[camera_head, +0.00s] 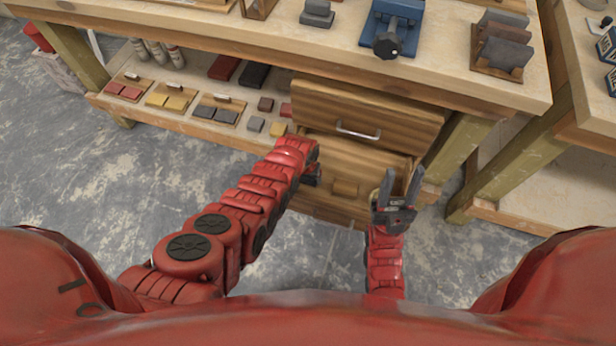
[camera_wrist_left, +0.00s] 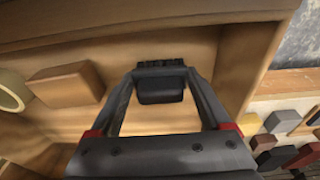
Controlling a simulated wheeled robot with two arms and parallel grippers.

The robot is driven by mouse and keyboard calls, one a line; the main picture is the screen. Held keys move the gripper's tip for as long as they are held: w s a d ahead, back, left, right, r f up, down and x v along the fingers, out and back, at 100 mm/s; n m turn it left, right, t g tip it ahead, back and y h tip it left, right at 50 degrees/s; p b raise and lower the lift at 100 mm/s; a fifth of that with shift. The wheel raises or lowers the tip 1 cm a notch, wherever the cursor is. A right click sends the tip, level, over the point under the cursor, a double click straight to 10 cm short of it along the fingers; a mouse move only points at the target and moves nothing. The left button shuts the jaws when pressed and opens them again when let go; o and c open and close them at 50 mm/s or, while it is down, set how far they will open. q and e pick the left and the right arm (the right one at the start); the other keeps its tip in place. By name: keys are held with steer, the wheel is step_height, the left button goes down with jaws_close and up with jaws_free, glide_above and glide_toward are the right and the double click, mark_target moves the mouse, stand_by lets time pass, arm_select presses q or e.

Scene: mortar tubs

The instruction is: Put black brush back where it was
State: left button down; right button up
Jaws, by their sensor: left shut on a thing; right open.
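The black brush (camera_wrist_left: 161,92) is between the fingertips of my left gripper (camera_wrist_left: 160,75) in the left wrist view, over the floor of an open wooden drawer. I cannot tell whether it touches the drawer floor. In the head view my left gripper (camera_head: 313,176) reaches into the left part of the drawer (camera_head: 325,148), and its own wrist mostly hides the brush. My right gripper (camera_head: 402,188) is open and empty, with its fingers pointing up at the drawer's right side.
A wooden block (camera_head: 345,188) lies in the drawer, with a tape roll (camera_wrist_left: 12,92) beside it in the left wrist view. A closed drawer (camera_head: 365,112) with a metal handle is above. Coloured blocks (camera_head: 205,111) sit on the low shelf to the left. The workbench top (camera_head: 280,40) overhangs.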

arm_select(q)
jaws_free()
steer(key=shift+f, duration=0.1)
steer(key=shift+r+p, duration=0.55)
step_height(320, 180, up, 11)
steer(key=s+p, duration=0.1)
steer(key=p, duration=0.1)
steer(key=shift+s+a+p, duration=0.3)
steer(key=shift+s+a, duration=0.05)
steer(key=shift+a, duration=0.05)
